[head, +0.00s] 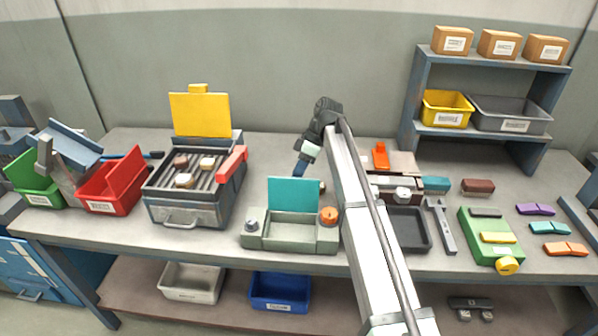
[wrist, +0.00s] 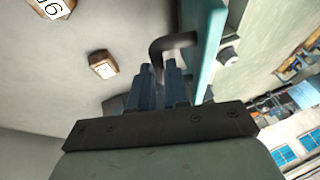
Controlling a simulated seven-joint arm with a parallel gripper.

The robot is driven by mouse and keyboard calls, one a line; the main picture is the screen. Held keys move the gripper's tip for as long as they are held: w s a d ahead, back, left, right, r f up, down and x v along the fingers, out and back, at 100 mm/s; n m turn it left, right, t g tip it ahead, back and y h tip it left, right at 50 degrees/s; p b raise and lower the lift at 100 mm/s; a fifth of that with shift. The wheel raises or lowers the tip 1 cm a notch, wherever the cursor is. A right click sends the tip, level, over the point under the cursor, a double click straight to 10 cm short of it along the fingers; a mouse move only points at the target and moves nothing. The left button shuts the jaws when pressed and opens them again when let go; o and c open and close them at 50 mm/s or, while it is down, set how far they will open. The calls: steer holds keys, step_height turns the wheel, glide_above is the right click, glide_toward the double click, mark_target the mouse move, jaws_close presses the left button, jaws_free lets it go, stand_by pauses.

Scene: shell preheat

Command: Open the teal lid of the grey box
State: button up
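The grey box (head: 262,243) stands near the table's front edge. Its teal lid (head: 293,191) stands up at the back, so the box's shallow inside shows. My gripper (head: 303,166) is behind the lid, pointing down. In the wrist view the teal lid (wrist: 208,50) is seen edge-on, right of the fingers. A dark bent handle (wrist: 176,41) reaches from the lid to my gripper (wrist: 160,75). The fingers appear closed around the handle's end, with little gap. The handle is hidden in the head view.
A grill box (head: 180,212) with a raised yellow lid (head: 200,115) stands to the left. A dark tray (head: 414,231) stands right of my arm. An orange knob (head: 328,215) sits on the grey box's right side. Labelled blocks (wrist: 103,64) lie behind the lid.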

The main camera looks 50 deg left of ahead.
jaws_close()
steer(key=shift+d, duration=0.1)
steer(key=shift+s+d+r+t+y, duration=0.7)
steer(key=shift+s+r+t+y, duration=0.05)
steer(key=shift+t+y, duration=0.05)
steer(key=o, duration=0.5)
jaws_free()
